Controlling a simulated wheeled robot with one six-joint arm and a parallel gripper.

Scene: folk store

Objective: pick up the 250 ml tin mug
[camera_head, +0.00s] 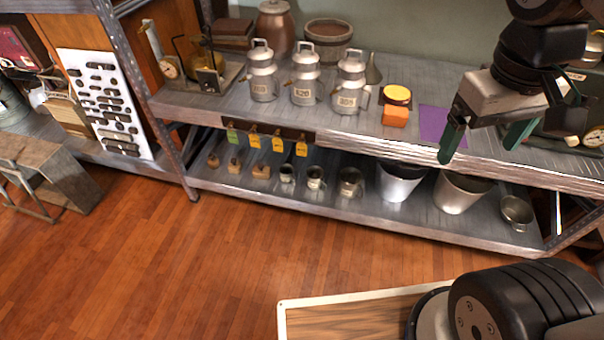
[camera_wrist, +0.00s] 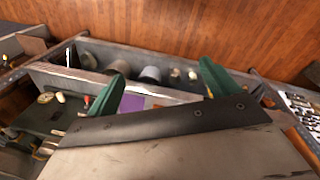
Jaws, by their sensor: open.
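Three small tin mugs stand in a row on the lower shelf in the head view: a small one (camera_head: 287,174), a middle one (camera_head: 315,179) and a larger one (camera_head: 351,184). I cannot read any volume mark, so I cannot tell which is the 250 ml one. Two small pale vessels (camera_wrist: 192,75) show between my fingers and the shelf edge in the wrist view, too small to identify. My gripper (camera_head: 482,147) is open and empty, in front of the upper shelf, to the right of and above the mugs. Its green fingers also show in the wrist view (camera_wrist: 160,85).
The upper shelf (camera_head: 225,104) overhangs the mugs and carries milk cans (camera_head: 303,82), an orange block (camera_head: 395,116) and a purple sheet (camera_head: 440,124). Two buckets (camera_head: 399,185) and a pan (camera_head: 516,212) stand right of the mugs, small weights (camera_head: 261,171) left.

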